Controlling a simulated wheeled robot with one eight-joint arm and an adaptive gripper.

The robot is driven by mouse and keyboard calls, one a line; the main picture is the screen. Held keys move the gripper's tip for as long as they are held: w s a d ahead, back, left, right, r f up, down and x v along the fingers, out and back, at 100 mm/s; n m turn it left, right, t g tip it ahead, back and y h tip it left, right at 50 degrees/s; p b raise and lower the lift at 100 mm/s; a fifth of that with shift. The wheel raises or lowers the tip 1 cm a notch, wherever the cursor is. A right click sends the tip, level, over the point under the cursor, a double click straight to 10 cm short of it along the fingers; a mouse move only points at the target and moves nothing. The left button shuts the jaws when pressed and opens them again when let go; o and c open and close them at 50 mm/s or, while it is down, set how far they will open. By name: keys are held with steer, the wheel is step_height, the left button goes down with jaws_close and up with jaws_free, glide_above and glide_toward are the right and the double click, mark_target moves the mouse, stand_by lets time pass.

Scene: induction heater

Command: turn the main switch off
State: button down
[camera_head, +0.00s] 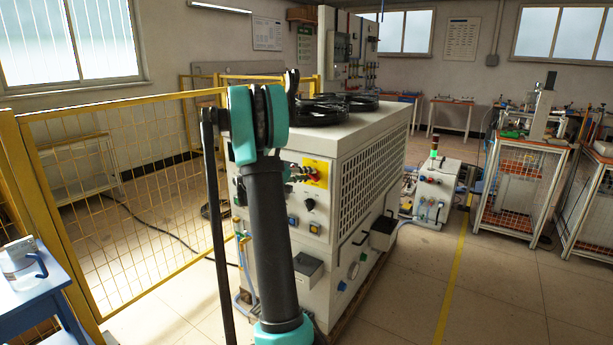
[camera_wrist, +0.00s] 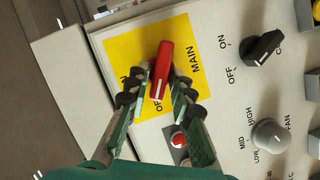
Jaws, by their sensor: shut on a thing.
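The main switch (camera_wrist: 165,58) is a red handle on a yellow plate (camera_wrist: 120,47) marked MAIN in the wrist view. The white line on the handle lies at its lower end, beside the partly hidden letters "OF". Part of another label shows left of my gripper. My gripper (camera_wrist: 161,76) is shut on the red handle, with one finger on each side of it. In the head view the yellow plate (camera_head: 318,167) shows on the front of the heater cabinet (camera_head: 340,140); my arm hides much of that front, and the handle is hard to make out there.
A black ON/OFF knob (camera_wrist: 262,47), a grey FAN knob (camera_wrist: 270,135) and a red button (camera_wrist: 179,140) sit near the plate. A yellow mesh fence (camera_head: 110,190) stands left of the cabinet. Open floor (camera_head: 490,300) lies to the right.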

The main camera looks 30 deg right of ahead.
steer(key=shift+d, duration=0.15)
steer(key=c, duration=1.5)
jaws_free()
steer(key=shift+d, duration=0.1)
steer(key=shift+c, duration=0.2)
steer(key=a+r, duration=0.2)
steer(key=a, duration=1)
steer(key=shift+s+r, duration=0.15)
steer(key=shift+s, duration=0.15)
